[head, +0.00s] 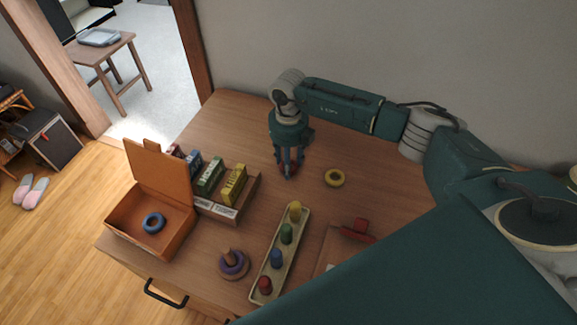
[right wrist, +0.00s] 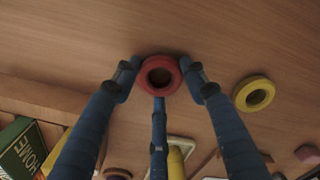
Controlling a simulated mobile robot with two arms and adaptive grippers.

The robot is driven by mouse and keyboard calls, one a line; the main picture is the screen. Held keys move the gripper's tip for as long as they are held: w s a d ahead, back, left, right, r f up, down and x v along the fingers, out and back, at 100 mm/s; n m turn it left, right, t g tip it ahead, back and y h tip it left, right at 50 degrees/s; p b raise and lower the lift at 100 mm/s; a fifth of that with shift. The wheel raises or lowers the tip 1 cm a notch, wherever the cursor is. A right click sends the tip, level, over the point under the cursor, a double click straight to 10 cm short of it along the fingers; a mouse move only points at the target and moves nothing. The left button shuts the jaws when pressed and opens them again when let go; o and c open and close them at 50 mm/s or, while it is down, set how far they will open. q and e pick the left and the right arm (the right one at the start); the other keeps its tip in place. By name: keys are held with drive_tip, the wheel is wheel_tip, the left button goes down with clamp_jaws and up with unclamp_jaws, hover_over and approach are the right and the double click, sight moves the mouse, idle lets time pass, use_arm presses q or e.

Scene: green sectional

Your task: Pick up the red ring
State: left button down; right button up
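The red ring (right wrist: 146,80) shows in the right wrist view between the blue fingertips of my right gripper (right wrist: 160,82). The fingertips press close against its rim on the left, right and near sides. In the head view my right gripper (head: 287,172) points down over the back middle of the wooden table, with a bit of the red ring (head: 289,177) showing among its fingertips. The fingers hide most of the ring there. I cannot tell whether the ring touches the table or is slightly raised. My left gripper is not in view.
A yellow ring (head: 334,178) lies to the right on the table (head: 240,113). An open orange box (head: 120,215) holds a blue ring (head: 154,222). A crate of small boxes (head: 234,186), a peg tray (head: 262,243) and a ring stacker (head: 233,264) stand nearer.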

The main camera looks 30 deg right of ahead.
drive_tip(key=shift+r, duration=0.1)
drive_tip(key=shift+c, duration=0.5)
drive_tip(key=shift+w+r, duration=0.1)
drive_tip(key=shift+r, duration=0.4)
wheel_tip(320, 180, up, 19)
drive_tip(key=b, duration=0.3)
drive_tip(key=shift+f, duration=0.1)
idle(0.4)
